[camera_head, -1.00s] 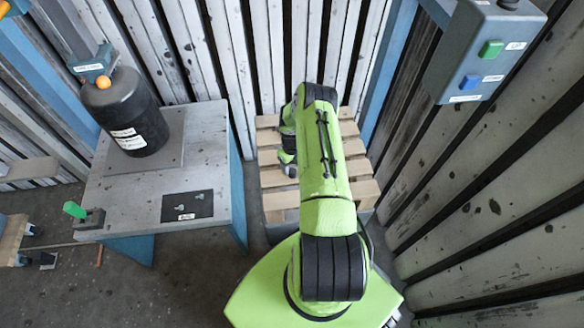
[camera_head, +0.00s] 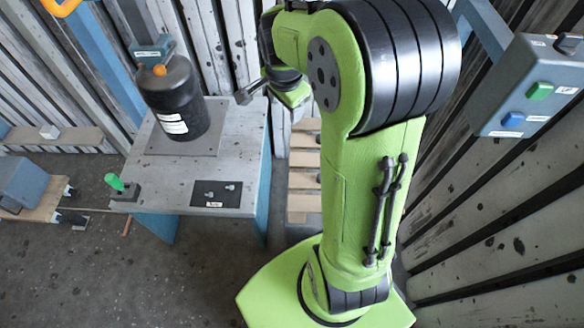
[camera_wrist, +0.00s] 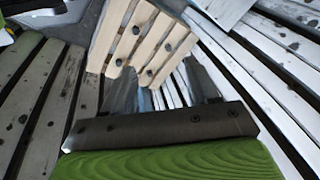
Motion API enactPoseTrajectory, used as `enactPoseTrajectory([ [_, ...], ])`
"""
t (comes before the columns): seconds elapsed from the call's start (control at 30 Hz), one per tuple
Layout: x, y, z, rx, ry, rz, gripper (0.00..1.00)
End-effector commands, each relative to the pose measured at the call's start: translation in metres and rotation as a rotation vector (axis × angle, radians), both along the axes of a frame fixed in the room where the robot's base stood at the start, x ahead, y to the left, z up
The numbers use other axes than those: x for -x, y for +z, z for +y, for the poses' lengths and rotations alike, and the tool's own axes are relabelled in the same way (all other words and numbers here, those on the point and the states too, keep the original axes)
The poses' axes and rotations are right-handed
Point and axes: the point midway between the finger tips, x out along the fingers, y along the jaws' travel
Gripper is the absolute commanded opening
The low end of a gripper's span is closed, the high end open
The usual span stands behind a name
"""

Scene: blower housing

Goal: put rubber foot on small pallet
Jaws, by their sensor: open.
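The small pallet (camera_head: 303,180) is a light wooden slatted pallet on the floor between the workbench and my arm, which hides much of it in the head view. In the wrist view its slats (camera_wrist: 128,38) show beyond the fingers, with dark nail heads and nothing visible lying on the part in sight. My gripper (camera_wrist: 160,88) is open, its two grey fingers apart with nothing held between them. It is apart from the pallet. I cannot make out a rubber foot in either view.
A control box (camera_head: 524,88) hangs at right. Slatted walls close the back and right. Floor is clear at front left.

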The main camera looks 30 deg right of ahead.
Motion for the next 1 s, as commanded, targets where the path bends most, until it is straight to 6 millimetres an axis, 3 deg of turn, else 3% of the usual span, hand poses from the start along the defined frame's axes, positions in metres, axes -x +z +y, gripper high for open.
enactPoseTrajectory([
  [0.03, 0.020, 0.026, 0.019, 0.044, 0.157, -0.018, 0.59],
  [0.1, 0.053, 0.051, 0.044, 0.106, 0.400, -0.028, 0.59],
  [0.2, 0.104, 0.074, 0.073, 0.198, 0.739, -0.051, 0.59],
  [0.3, 0.150, 0.080, 0.094, 0.282, 1.035, -0.078, 0.59],
  [0.4, 0.179, 0.078, 0.105, 0.344, 1.235, -0.099, 0.59],
  [0.53, 0.193, 0.075, 0.109, 0.377, 1.338, -0.108, 0.59],
  [0.8, 0.192, 0.078, 0.109, 0.378, 1.339, -0.107, 0.59],
  [0.87, 0.192, 0.086, 0.109, 0.379, 1.338, -0.107, 0.59],
  [1.0, 0.192, 0.125, 0.109, 0.379, 1.337, -0.107, 0.59],
])
